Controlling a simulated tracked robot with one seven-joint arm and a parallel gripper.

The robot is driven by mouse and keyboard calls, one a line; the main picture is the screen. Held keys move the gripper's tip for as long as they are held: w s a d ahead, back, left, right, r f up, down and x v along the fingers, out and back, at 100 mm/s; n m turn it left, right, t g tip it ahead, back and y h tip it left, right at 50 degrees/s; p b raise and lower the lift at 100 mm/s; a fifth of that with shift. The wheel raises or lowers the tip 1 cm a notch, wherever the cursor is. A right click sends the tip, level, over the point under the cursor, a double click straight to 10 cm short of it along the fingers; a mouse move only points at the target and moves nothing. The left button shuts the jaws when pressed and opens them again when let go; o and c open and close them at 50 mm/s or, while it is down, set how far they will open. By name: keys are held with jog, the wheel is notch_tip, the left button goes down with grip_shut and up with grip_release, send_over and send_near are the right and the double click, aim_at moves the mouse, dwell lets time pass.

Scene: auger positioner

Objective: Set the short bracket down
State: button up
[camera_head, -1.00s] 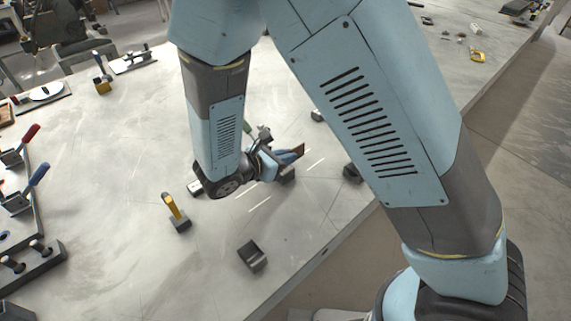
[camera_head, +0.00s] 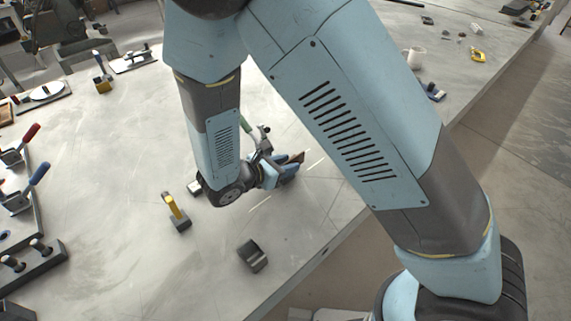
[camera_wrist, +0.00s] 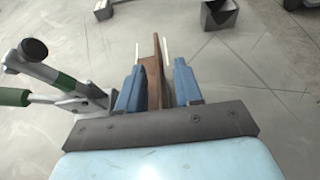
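The short bracket, as I take it, is a brown plate-like piece (camera_wrist: 154,76) standing on edge between my fingers in the wrist view. In the head view its brown end (camera_head: 297,157) shows past the fingertips, between white lines on the table. My gripper (camera_wrist: 158,72) has its two blue fingers on either side of the piece. A narrow gap shows on its right, so the fingers look open around it. My gripper (camera_head: 290,170) is low over the table in the head view. The bracket's underside is hidden.
A toggle clamp (camera_wrist: 65,80) with a green handle stands close left of my fingers. A fixture with red and blue levers (camera_head: 30,185) is at the left.

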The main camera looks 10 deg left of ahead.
jog(key=v, duration=1.2)
jog(key=shift+r, duration=0.15)
jog(key=w+d+r+m+g+y, duration=0.1)
jog(key=w+d+r+m+g, duration=0.25)
jog(key=d+r+m, duration=0.5)
jog(key=w+d+r+m+g+y, duration=0.1)
jog(key=w+d+r+m+g, duration=0.35)
jog(key=d, duration=0.75)
jog(key=s+d+r+m+t+y, duration=0.1)
jog(key=s+d+r+m+y, duration=0.2)
jog(key=s+d+r+m, duration=0.2)
jog(key=s+d+r+m+t+y, duration=0.2)
jog(key=s+d+r+m, duration=0.3)
jog(key=d+r+m, duration=0.3)
jog(key=d+m+y, duration=0.1)
jog(key=d, duration=0.3)
jog(key=shift+r+m+y, duration=0.4)
